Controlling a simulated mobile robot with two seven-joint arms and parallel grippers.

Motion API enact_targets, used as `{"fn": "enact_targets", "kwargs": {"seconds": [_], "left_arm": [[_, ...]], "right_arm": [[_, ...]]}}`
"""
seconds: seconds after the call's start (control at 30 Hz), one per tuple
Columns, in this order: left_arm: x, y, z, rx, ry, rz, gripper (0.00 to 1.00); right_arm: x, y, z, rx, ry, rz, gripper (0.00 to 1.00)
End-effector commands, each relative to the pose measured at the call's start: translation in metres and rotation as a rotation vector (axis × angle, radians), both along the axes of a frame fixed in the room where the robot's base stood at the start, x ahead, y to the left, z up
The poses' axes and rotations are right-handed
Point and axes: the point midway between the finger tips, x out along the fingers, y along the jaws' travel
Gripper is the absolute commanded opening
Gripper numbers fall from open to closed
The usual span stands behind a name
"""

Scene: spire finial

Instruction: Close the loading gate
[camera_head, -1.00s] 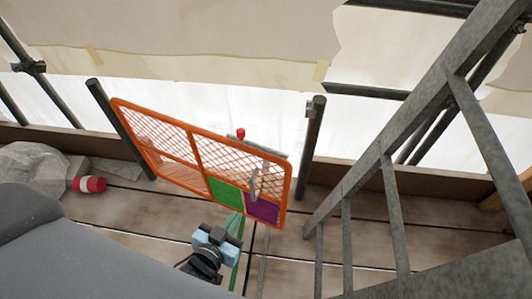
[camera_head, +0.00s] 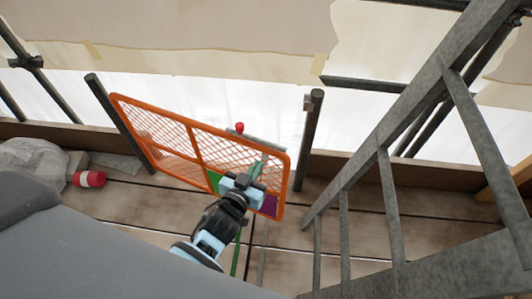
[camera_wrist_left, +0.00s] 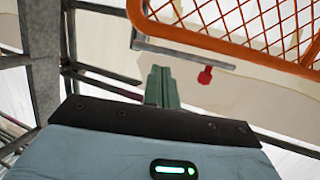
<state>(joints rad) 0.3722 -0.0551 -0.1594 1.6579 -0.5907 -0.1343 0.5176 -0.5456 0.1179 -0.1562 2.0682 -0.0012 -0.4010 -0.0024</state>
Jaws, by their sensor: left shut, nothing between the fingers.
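The loading gate is an orange mesh frame (camera_head: 193,148), also at the top of the left wrist view (camera_wrist_left: 225,45). It stands open, its left end by a dark post (camera_head: 120,125) and its right end apart from the right post (camera_head: 309,140). It carries a grey bar with a red knob (camera_head: 239,128), also in the left wrist view (camera_wrist_left: 205,76). My left gripper (camera_head: 257,170) overlaps the gate's lower right part, hiding its handle and most of its green panel. Its fingers (camera_wrist_left: 162,88) are shut and empty; I cannot tell whether they touch the gate. My right gripper is not in view.
A grey metal ladder-like frame (camera_head: 382,160) slants across the right side. A red and white can (camera_head: 89,179) and a wrapped grey bundle (camera_head: 30,160) lie at the left. Plank floor (camera_head: 130,205) is bare between them and the gate.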

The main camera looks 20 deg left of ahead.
Motion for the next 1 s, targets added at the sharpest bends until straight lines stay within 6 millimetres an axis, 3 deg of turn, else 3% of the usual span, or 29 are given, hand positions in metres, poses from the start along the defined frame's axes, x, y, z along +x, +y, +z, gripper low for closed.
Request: {"fn": "enact_targets", "kwargs": {"seconds": [0.2,0.4,1.0], "left_arm": [[0.037,-0.003,-0.008,0.000,-0.001,0.000,0.00],[0.058,-0.005,-0.012,-0.001,0.000,0.000,0.00],[0.069,-0.006,-0.014,0.000,-0.001,0.000,0.00]], "right_arm": [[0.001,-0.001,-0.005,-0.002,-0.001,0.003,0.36],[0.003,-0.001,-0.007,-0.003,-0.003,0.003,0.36],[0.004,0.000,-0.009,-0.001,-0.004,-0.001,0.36]]}}
